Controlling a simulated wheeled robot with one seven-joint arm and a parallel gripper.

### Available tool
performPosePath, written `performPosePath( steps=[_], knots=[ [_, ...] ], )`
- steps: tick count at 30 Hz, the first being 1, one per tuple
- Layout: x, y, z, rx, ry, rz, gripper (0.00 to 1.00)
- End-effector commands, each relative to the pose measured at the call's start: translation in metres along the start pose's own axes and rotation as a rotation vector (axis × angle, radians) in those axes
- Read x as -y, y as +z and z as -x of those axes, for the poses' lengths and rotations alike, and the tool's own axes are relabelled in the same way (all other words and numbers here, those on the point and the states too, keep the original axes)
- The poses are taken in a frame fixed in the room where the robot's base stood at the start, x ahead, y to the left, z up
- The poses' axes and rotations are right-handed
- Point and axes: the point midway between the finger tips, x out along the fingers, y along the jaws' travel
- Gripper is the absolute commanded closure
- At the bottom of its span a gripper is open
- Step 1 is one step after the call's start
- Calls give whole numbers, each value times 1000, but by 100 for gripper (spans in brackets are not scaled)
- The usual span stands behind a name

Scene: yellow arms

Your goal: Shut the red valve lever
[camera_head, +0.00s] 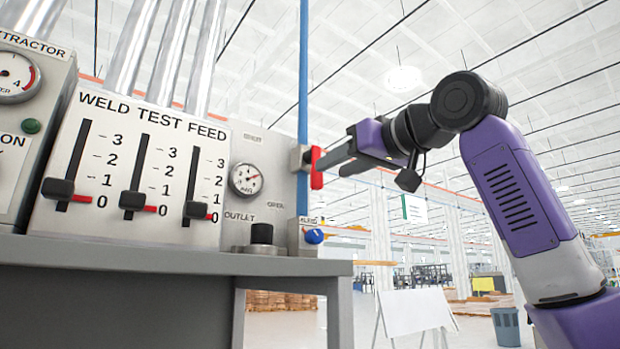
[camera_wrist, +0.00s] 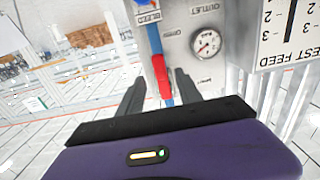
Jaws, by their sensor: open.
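The red valve lever (camera_head: 316,167) stands upright at the right edge of the weld test feed panel, in line with the blue pipe (camera_head: 303,80) and by a grey valve body (camera_head: 298,158). My gripper (camera_head: 331,166) reaches in from the right with its fingertips close to the lever. In the wrist view the red lever (camera_wrist: 162,80) appears between the two dark, spread fingers of my gripper (camera_wrist: 157,84). The fingers are open and not closed on it. I cannot tell whether they touch it. The valve's pivot is hidden in the wrist view.
The panel (camera_head: 100,205) carries sliders with black knobs and a round gauge (camera_head: 245,179). A blue knob (camera_head: 314,236) sits below the lever, beside a black knob (camera_head: 262,233). The grey bench (camera_head: 170,262) lies beneath.

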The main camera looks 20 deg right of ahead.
Motion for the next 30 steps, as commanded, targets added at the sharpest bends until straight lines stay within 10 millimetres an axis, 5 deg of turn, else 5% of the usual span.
performPosePath(
  steps=[12, 25, 30],
  knots=[
    [0, -2, -59, 2, -1, -1, 58],
    [0, 0, -70, 0, 0, 0, 58],
    [0, 0, -70, 0, 0, 0, 92]
  ],
)
